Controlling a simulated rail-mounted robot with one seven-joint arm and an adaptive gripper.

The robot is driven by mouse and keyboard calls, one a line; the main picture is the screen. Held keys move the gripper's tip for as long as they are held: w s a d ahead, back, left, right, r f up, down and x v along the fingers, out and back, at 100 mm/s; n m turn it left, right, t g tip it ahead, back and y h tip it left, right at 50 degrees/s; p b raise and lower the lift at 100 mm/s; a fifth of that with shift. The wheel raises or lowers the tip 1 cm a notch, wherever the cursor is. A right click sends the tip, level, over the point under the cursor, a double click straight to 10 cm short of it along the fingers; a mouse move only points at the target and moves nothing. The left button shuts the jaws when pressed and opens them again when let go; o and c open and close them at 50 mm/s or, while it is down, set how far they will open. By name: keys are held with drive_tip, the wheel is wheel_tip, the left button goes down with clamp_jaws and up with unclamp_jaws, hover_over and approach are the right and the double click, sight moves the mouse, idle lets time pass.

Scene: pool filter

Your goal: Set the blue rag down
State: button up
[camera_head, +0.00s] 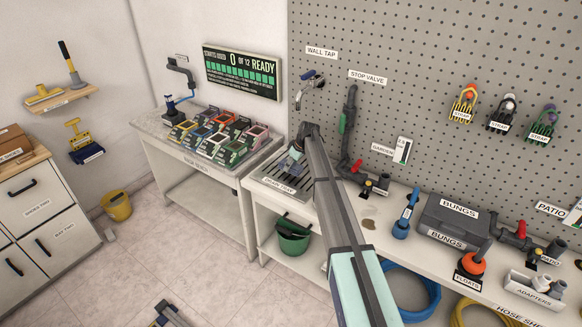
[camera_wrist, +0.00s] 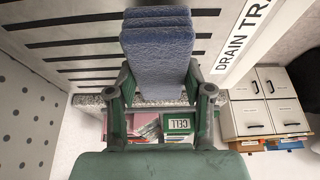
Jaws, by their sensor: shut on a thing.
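The blue rag (camera_wrist: 158,45) is a folded, textured blue stack in the wrist view. My gripper (camera_wrist: 158,85) is shut on it, with one green finger on each side. In the head view my gripper (camera_head: 297,148) is above the slatted drain tray (camera_head: 268,181), at the left end of the long bench, and only a small bluish bit of the rag shows there. The dark slats of the drain tray (camera_wrist: 60,50) lie behind the rag in the wrist view. I cannot tell whether the rag touches the slats.
Several coloured cells (camera_head: 218,137) stand on the bench to the left. A stop valve with a green handle (camera_head: 347,120) is on the pegboard just right of my gripper. A red-handled tap fitting (camera_head: 368,180) stands on the bench to the right. A green bucket (camera_head: 293,236) is below.

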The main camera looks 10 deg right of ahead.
drive_tip(key=shift+f, duration=1)
drive_tip(key=shift+f, duration=0.15)
drive_tip(key=o, duration=1.3)
drive_tip(key=shift+c, duration=0.2)
drive_tip(key=b+v, duration=0.3)
drive_tip(key=v, duration=0.9)
drive_tip(key=shift+w+r+b, duration=0.1)
drive_tip(key=shift+r+b, duration=0.15)
drive_tip(key=shift+b, duration=0.05)
